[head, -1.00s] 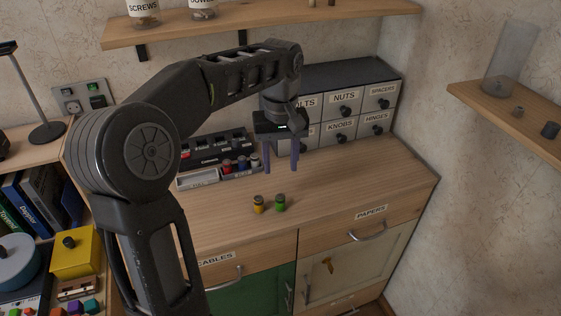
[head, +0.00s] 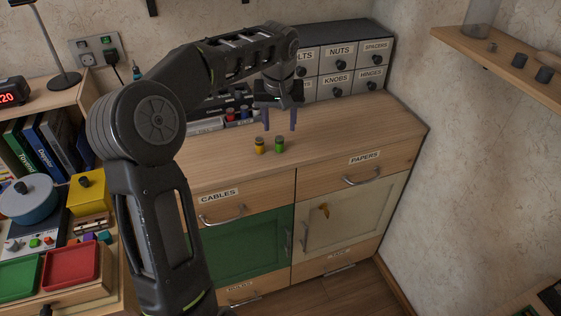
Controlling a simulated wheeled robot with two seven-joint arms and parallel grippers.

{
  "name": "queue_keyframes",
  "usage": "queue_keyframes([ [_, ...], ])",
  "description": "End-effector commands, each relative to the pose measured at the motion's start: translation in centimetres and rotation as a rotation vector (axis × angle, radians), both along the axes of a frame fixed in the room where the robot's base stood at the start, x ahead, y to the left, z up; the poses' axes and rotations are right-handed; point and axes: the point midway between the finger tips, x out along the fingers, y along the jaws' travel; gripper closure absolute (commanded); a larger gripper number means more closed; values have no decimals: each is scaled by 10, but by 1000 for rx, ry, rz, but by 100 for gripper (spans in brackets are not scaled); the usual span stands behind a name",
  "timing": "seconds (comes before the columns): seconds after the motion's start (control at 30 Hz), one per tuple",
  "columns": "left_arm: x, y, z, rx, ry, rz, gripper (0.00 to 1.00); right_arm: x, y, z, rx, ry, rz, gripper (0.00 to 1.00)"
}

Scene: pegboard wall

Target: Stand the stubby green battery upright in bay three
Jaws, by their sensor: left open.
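The stubby green battery (head: 279,145) stands upright on the wooden counter (head: 340,137). A yellow battery (head: 260,146) stands just left of it. My left gripper (head: 280,128) is open and empty, fingers pointing down, a little above and apart from the green battery. The dark battery holder (head: 206,114) sits at the back of the counter, largely hidden by my left arm. A red battery (head: 230,115) and a blue one (head: 243,113) show in or at it. I cannot make out which bay is number three. My right gripper is not in view.
A grey drawer unit (head: 338,70) stands at the back of the counter. A wooden shelf (head: 505,67) juts from the right wall. The counter right of the batteries is clear. A side desk (head: 120,265) with trays and a yellow box (head: 87,195) lies left.

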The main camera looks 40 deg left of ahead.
Motion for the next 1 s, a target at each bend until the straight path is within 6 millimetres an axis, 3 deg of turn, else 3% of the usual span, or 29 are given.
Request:
queue_keyframes([
  [0.37, 6, 4, 3, 23, -21, -29, 51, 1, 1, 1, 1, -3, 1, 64],
  [0.63, 10, 7, -20, 21, -18, -29, 51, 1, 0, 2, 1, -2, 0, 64],
  [1.0, 11, 8, -24, 22, -19, -28, 51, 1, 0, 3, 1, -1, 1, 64],
])
